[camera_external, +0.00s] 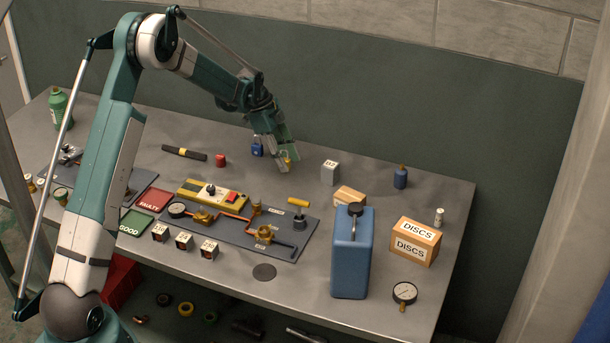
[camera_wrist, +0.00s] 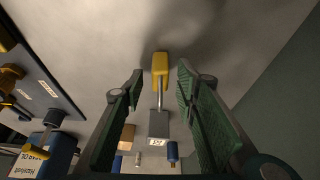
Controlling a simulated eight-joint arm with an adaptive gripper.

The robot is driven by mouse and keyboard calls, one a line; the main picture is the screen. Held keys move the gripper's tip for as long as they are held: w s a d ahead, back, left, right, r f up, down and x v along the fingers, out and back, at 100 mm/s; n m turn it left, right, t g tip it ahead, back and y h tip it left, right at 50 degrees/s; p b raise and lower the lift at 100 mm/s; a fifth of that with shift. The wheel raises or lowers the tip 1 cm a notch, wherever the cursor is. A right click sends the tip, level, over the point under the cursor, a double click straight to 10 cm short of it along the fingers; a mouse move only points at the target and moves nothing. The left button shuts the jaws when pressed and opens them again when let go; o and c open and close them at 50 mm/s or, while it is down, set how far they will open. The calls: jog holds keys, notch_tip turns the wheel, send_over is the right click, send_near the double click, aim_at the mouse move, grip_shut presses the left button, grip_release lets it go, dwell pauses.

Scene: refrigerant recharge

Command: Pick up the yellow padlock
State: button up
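The yellow padlock (camera_wrist: 160,66) shows in the wrist view near the top middle, with its grey shackle pointing down the picture. It lies in line with the gap between the fingertips of my gripper (camera_wrist: 160,76), with room on both sides. My gripper is open and empty. In the external view my gripper (camera_external: 284,162) is low over the back of the table, and the yellow padlock (camera_external: 288,160) is partly hidden by the fingers. I cannot tell how far the fingertips are above the tabletop.
A blue padlock (camera_external: 257,149) stands just left of my gripper, and a red object (camera_external: 220,160) lies farther left. A grey box (camera_external: 329,172) is to the right, with a blue bottle (camera_external: 400,177) beyond. The wall (camera_external: 400,110) rises behind the table.

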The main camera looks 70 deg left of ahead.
jog(key=shift+w+d+f, duration=0.1)
jog(key=shift+f, duration=0.15)
jog(key=shift+c, duration=0.5)
grip_shut()
